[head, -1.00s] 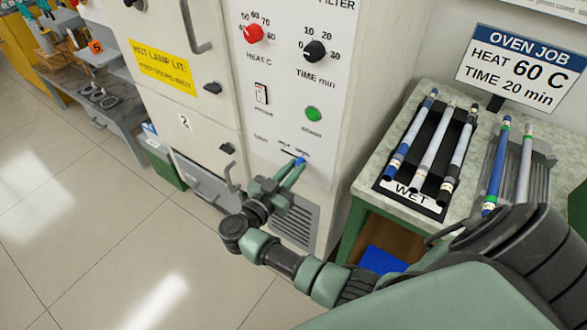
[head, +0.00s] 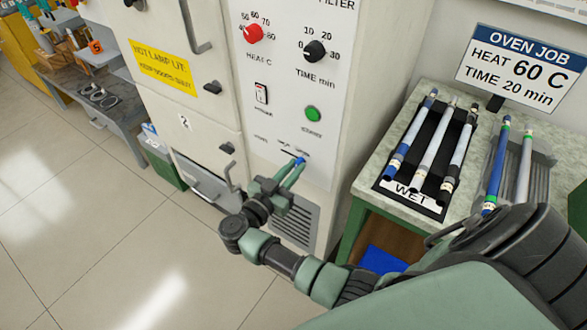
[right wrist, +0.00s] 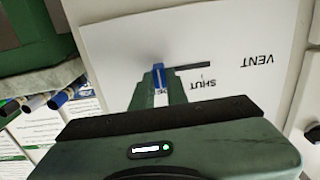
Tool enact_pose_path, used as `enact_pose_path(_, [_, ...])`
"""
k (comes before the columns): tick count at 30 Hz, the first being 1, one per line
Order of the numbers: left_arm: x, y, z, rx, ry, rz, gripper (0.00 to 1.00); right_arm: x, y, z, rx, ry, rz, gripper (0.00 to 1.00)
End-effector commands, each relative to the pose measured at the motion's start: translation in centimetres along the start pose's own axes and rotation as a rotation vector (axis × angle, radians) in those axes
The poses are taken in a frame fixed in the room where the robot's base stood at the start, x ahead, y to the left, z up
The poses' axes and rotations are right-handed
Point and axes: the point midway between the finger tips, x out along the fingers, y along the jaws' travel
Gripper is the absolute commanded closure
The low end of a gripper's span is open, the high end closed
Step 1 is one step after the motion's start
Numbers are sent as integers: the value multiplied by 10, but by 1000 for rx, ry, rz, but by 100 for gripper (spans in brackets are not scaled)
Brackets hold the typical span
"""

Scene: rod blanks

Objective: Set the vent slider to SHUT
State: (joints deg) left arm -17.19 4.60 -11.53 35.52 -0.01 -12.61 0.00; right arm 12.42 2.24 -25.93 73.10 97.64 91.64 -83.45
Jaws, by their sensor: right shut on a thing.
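The vent slider has a small blue knob (head: 300,161) low on the white oven panel. In the right wrist view the knob (right wrist: 158,72) stands between my fingertips, and the dark slot (right wrist: 190,67) runs to the right from it. The upside-down SHUT label (right wrist: 204,83) is by the slot's right end, so the knob is at the end away from SHUT. My right gripper (head: 294,169) is shut on the knob; it also shows in the right wrist view (right wrist: 159,82). My left gripper is not in view.
A red heat dial (head: 254,34), a black time dial (head: 314,51) and a green button (head: 313,114) are above the slider. A door handle (head: 231,176) is left of my gripper. A bench (head: 362,185) with rods in a WET rack (head: 410,196) stands to the right.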

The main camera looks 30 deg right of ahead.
Motion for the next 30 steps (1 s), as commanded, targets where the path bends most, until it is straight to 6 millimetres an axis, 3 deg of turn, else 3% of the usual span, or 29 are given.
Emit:
enact_pose_path(11, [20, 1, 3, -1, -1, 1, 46, 0, -60, 3, 2, 0, 1, 100])
enact_pose_path(21, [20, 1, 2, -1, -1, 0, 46, 0, -66, -1, 1, 0, -6, 100])
enact_pose_path(22, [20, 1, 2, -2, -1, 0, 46, 0, -66, -1, 1, 0, -6, 83])
enact_pose_path(24, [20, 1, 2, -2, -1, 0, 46, 0, -66, -1, 2, 0, -6, 64])
enact_pose_path(30, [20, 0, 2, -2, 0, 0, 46, 0, -65, 0, 1, 0, -3, 64])
